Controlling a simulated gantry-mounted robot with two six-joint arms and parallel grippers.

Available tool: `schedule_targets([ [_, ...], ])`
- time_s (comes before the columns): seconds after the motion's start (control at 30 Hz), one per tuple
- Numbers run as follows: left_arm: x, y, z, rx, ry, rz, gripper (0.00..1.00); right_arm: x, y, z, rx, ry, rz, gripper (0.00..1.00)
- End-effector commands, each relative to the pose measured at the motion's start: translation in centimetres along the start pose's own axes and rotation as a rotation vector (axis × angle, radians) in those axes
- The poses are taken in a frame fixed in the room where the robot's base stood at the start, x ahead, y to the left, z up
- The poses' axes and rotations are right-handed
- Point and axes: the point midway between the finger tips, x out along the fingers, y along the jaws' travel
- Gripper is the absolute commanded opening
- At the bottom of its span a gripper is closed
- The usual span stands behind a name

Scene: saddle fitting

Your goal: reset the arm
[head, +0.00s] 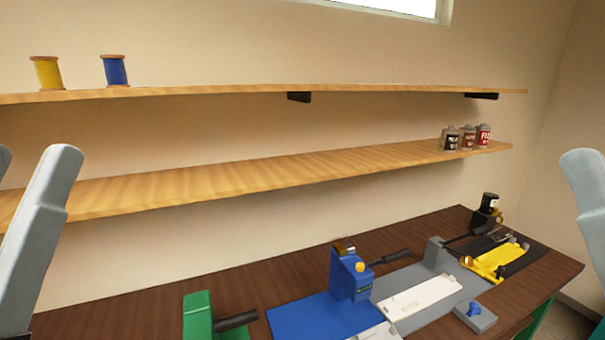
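Pale grey links of my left arm (38,225) rise at the left edge. A pale grey link of my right arm (587,190) shows at the right edge. Neither gripper shows in the head view, so I cannot see what either one holds. The dark wooden bench (130,310) lies below and between the arms. I see no contact between the visible arm links and the things on the bench.
A blue press (350,275), a green device (198,318), a grey fixture with a white plate (418,298) and a yellow fixture (490,262) stand on the bench. Spools (46,72) sit on the upper shelf (220,90), small cans (467,138) on the lower shelf (240,176).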

Motion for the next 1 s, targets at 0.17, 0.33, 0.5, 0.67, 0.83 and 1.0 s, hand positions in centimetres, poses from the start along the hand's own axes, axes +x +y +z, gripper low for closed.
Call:
schedule_targets([
  [0.17,7.8,-0.1,-7.1,0.003,-0.001,-0.002,0.62,7.8,0.0,-7.1,0.0,-0.002,0.0,0.5],
  [0.33,12.3,-0.1,-11.2,0.005,-0.002,-0.003,0.62,12.3,0.1,-11.2,0.0,-0.002,0.0,0.5],
  [0.5,13.6,-0.1,-12.4,0.006,-0.002,-0.003,0.62,13.6,0.1,-12.4,0.0,-0.003,0.0,0.5],
  [0.67,13.3,-0.1,-12.1,0.006,-0.002,-0.003,0.62,13.3,0.1,-12.1,0.0,-0.003,0.0,0.5],
  [0.83,13.3,-0.1,-12.1,0.006,-0.001,-0.004,0.62,13.3,0.1,-12.1,0.0,-0.003,0.0,0.5],
  [1.0,13.3,-0.1,-12.1,0.006,-0.001,-0.004,0.62,13.3,0.1,-12.1,0.0,-0.003,0.0,0.5],
])
